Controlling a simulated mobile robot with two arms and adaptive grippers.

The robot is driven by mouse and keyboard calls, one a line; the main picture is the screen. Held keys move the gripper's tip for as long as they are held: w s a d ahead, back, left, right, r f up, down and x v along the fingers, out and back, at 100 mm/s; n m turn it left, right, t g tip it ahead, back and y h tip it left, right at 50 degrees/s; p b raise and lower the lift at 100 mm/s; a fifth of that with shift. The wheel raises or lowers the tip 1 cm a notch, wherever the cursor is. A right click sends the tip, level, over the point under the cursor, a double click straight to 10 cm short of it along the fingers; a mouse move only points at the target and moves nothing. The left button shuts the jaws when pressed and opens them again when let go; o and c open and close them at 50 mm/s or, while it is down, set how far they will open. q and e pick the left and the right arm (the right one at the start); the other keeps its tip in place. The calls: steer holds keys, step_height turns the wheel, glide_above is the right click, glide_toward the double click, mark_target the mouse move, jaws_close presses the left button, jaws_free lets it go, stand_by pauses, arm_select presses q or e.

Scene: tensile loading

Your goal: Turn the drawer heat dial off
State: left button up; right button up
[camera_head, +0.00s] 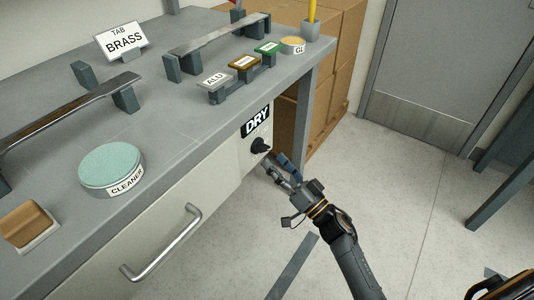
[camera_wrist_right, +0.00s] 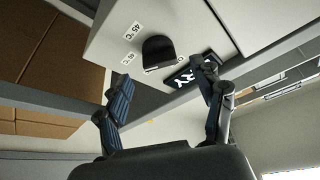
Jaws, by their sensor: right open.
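The heat dial (camera_head: 259,146) is a black knob on the light drawer front, just below the black DRY label (camera_head: 256,120). In the right wrist view the dial (camera_wrist_right: 158,50) shows large, with small white temperature labels (camera_wrist_right: 133,31) beside it; one reads 45 °C. My right gripper (camera_head: 274,164) is just in front of and below the dial in the head view. In the right wrist view its two fingers (camera_wrist_right: 165,90) are spread apart, with the dial beyond and between them, and nothing is held. Which setting the dial points to cannot be told.
The drawer handle (camera_head: 168,243) sticks out left of the dial. The grey bench top (camera_head: 170,130) carries a CLEANER tub (camera_head: 110,166), labelled blocks and metal bars on stands. Cardboard boxes (camera_head: 325,95) stand behind the bench's right end. The floor to the right is mostly clear.

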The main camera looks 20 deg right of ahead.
mark_target(266, 151)
steer(key=shift+x, duration=2.15)
steer(key=shift+c, duration=0.4)
steer(key=c, duration=1.1)
